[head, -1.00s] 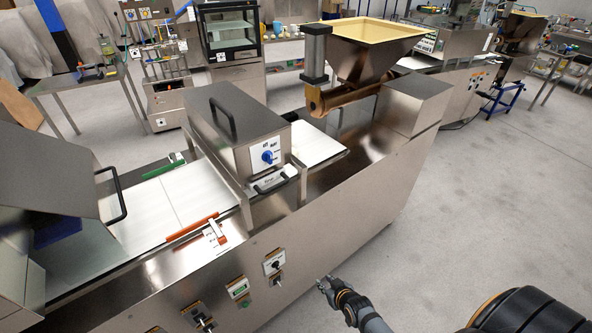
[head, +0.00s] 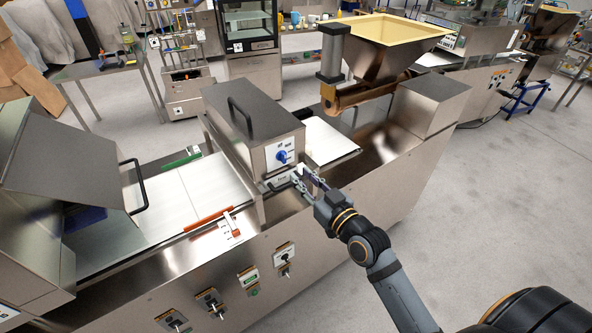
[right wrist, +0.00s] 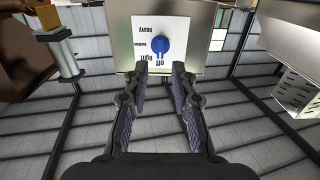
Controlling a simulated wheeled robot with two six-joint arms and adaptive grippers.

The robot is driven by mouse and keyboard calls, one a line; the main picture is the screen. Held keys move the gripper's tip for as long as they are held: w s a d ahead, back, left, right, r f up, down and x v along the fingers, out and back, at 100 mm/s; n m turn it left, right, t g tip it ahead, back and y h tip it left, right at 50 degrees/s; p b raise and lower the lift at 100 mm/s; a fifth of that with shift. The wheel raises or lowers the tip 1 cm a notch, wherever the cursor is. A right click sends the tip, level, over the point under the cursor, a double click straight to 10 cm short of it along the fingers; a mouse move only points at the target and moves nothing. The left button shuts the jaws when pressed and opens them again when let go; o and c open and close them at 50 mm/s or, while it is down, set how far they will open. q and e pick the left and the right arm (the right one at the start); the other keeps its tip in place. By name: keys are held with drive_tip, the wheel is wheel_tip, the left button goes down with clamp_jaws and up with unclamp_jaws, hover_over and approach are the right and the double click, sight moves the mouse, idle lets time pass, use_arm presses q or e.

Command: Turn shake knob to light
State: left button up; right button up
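The blue shake knob (head: 282,157) sits on a white label plate (head: 293,146) on the front of a steel box over the conveyor. In the right wrist view the knob (right wrist: 160,44) appears upside down, with "off", "light" and further labels around it; its narrow end seems to face "off". My right gripper (head: 308,179) is just below and in front of the plate. In the right wrist view the gripper's fingers (right wrist: 158,76) are spread either side of the knob's line, empty, with the knob beyond the tips. My left gripper is not in view.
A light handle (head: 283,180) juts out below the knob plate, close to my right fingers. A black handle (head: 245,118) stands on top of the box. A hopper (head: 385,45) rises behind right. Other switches (head: 249,276) line the lower front panel. Open floor lies to the right.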

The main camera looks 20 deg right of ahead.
sight(285, 160)
drive_tip(key=shift+b+x, duration=0.9)
drive_tip(key=shift+x, duration=2.65)
drive_tip(key=shift+a, duration=0.1)
clamp_jaws()
drive_tip(key=m+p, duration=0.2)
drive_tip(key=r+m+p, duration=0.1)
drive_tip(key=m+p, duration=0.2)
drive_tip(key=shift+m, duration=0.3)
drive_tip(key=m+p, duration=0.1)
drive_tip(key=m, duration=0.1)
drive_tip(key=shift+m, duration=0.4)
drive_tip(key=shift+c, duration=0.5)
unclamp_jaws()
drive_tip(key=shift+f+b, duration=0.45)
drive_tip(key=shift+f, duration=0.1)
drive_tip(key=shift+o, duration=0.7)
